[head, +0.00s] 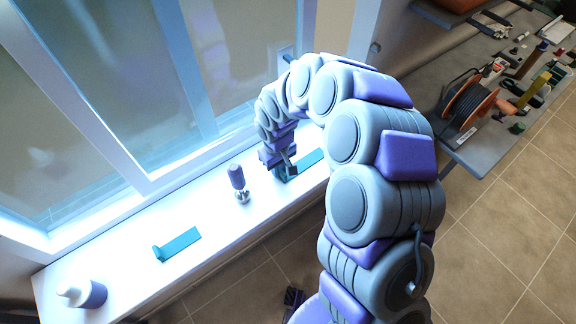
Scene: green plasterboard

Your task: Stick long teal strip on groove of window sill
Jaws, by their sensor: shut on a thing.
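A teal strip (309,159) lies at or just above the white window sill (135,230), at its right part. My gripper (285,174) is low over the sill, shut on the near end of this strip; the fingers hide part of it. A second teal strip (179,244) lies flat on the sill further left, with a curled or thicker left end. I cannot tell from this view which strip is longer. The groove of the sill is not clearly visible, and I cannot tell whether the held strip touches the sill.
A purple-handled tool (237,178) stands upright between the strips. A white and purple bottle (84,294) stands at the sill's left end. The window (150,160) rises behind. A grey bench (477,150) with a cable reel (470,106) and tools is at right.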

